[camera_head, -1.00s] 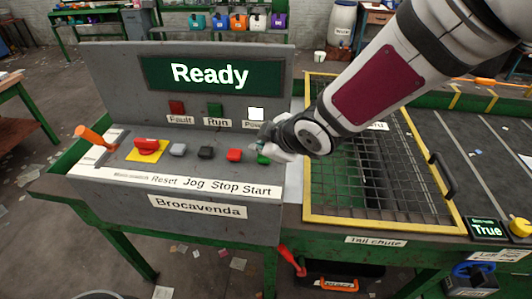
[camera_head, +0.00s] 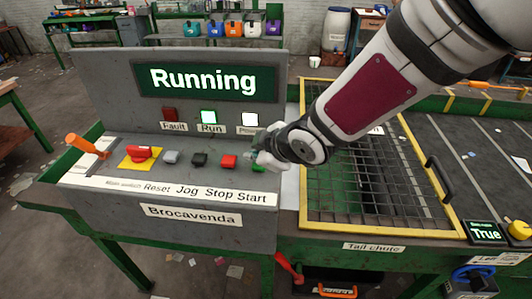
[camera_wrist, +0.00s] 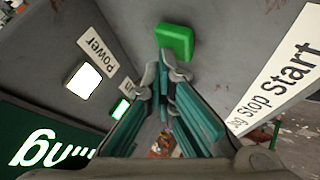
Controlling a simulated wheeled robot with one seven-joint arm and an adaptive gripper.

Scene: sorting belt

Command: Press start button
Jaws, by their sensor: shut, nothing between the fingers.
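The green start button (camera_wrist: 177,42) sits on the grey console, close in front of my gripper's tips in the wrist view. In the head view it (camera_head: 258,168) is mostly hidden behind my gripper. My gripper (camera_head: 262,150) is shut and empty at the right end of the button row; it also shows in the wrist view (camera_wrist: 168,75). I cannot tell if the fingertips touch the button. The screen (camera_head: 204,80) reads "Running". The Run lamp (camera_head: 209,117) is lit green, and the Power lamp (camera_head: 250,119) is lit white. The Fault lamp (camera_head: 170,114) is dark red.
Left of the start button are the red stop button (camera_head: 229,161), the black jog button (camera_head: 199,160), the grey reset button (camera_head: 171,157) and the red main switch (camera_head: 139,153). An orange-handled lever (camera_head: 84,147) stands at the far left. A yellow-framed mesh cover (camera_head: 365,190) lies right of the console.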

